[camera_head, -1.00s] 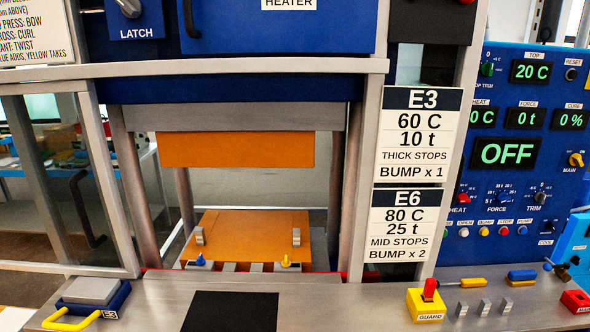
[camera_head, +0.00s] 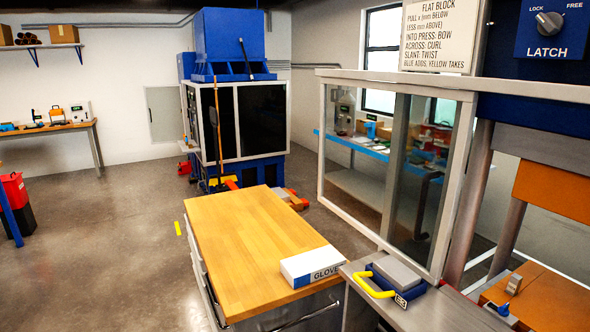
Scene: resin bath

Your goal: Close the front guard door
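The front guard door (camera_head: 376,178) is a clear panel in a pale metal frame, at the centre right of the head view. It stands to the left of the press opening. A dark handle (camera_head: 428,205) shows near its right side. The press opening is uncovered, with the orange upper block (camera_head: 555,192) and orange lower plate (camera_head: 548,300) visible at the right edge. The grey LATCH knob (camera_head: 549,23) sits on a blue panel between the LOCK and FREE labels; its exact setting is hard to read. Neither gripper is in view.
A wooden-topped cabinet (camera_head: 235,238) with a white glove box (camera_head: 311,267) stands left of the press bench. A block with a yellow handle (camera_head: 372,286) sits on the bench corner. A blue machine (camera_head: 238,40) stands behind. Open floor (camera_head: 90,235) lies at left.

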